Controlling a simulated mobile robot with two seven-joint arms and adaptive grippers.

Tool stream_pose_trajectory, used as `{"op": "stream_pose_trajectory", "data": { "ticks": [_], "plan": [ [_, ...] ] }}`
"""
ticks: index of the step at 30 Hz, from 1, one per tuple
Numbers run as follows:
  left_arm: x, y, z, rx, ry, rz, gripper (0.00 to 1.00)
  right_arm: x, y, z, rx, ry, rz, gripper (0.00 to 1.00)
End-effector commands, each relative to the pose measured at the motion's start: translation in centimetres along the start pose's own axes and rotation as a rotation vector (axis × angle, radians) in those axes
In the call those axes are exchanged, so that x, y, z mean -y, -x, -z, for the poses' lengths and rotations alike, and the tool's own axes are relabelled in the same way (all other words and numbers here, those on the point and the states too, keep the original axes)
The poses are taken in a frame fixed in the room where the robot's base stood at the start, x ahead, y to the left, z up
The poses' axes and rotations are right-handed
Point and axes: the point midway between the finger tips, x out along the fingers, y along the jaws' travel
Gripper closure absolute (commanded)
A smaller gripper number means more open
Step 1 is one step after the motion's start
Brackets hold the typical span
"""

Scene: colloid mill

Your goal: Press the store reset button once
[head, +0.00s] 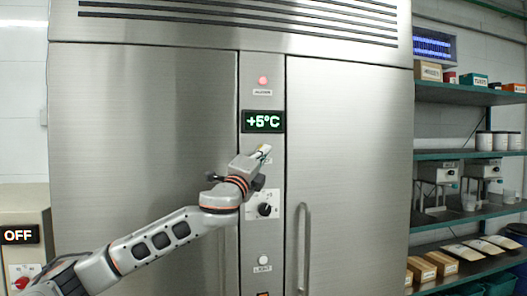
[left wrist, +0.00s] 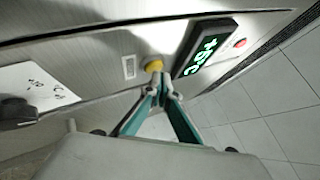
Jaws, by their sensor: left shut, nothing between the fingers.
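A yellow button (left wrist: 153,63) sits on the steel centre strip between the display and the dial plate in the left wrist view. A small label (left wrist: 129,66) beside it is too small to read. My left gripper (left wrist: 161,80) is shut and empty, its fingertips right at the yellow button; I cannot tell whether they touch it. In the head view my left gripper (head: 265,150) reaches up to the centre strip just below the +5°C display (head: 263,121) and hides the button. My right gripper is not in view.
A red alarm lamp (head: 263,81) is above the display. A dial (head: 264,209) and a light button (head: 264,260) are below my gripper. A door handle (head: 303,245) stands out to the right. A box with an OFF display (head: 18,235) is at left; shelves (head: 465,155) are at right.

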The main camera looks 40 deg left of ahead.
Motion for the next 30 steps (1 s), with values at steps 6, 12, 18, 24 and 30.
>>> {"op": "stream_pose_trajectory", "data": {
  "ticks": [6, 12, 18, 24, 30],
  "plan": [
    [-0.11, -0.17, -0.11, 0.0, 0.0, 0.0, 1.0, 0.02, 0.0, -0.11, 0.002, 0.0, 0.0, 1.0],
    [-0.22, -0.32, -0.21, 0.0, 0.0, 0.0, 1.0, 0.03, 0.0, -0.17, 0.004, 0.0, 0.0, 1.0],
    [-0.35, -0.49, -0.36, 0.0, 0.0, 0.0, 1.0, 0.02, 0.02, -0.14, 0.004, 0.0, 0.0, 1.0],
    [-0.41, -0.56, -0.45, 0.001, 0.0, 0.0, 1.0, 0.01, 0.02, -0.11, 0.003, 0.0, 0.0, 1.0],
    [-0.39, -0.55, -0.44, 0.001, 0.0, 0.0, 1.0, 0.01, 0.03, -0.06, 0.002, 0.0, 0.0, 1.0]
  ]
}}
